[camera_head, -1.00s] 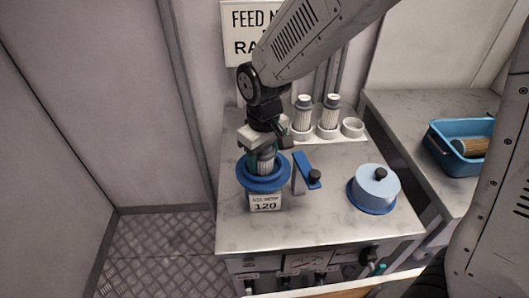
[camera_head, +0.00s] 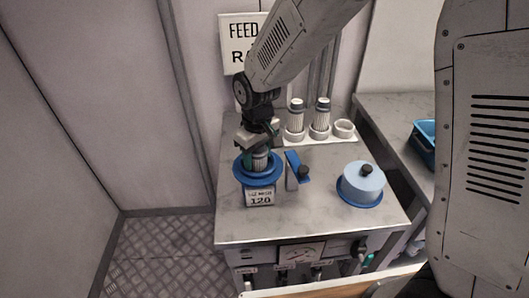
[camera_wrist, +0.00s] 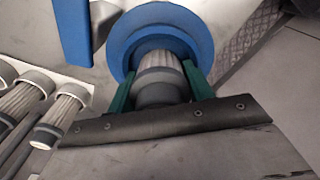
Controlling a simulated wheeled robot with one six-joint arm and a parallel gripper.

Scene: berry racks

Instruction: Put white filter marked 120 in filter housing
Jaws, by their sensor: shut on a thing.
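The filter housing is a blue ringed cup (camera_head: 258,177) on the left of the marble counter, with a "120" plate (camera_head: 260,197) on its front. My gripper (camera_head: 259,152) points down over the housing and is shut on a pleated white filter (camera_head: 259,163) with a grey cap. In the wrist view the green fingers (camera_wrist: 158,88) clasp the filter (camera_wrist: 158,66) by its grey collar. Its far end is inside the blue housing ring (camera_wrist: 200,28). How deep it sits and any number on it are hidden.
Two more filters (camera_head: 297,115) (camera_head: 322,115) stand in a white rack (camera_head: 335,139) at the back, beside an empty cup (camera_head: 344,128). A blue latch lever (camera_head: 294,169) is right of the housing. A light-blue lid with black knob (camera_head: 362,181) stands further right.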

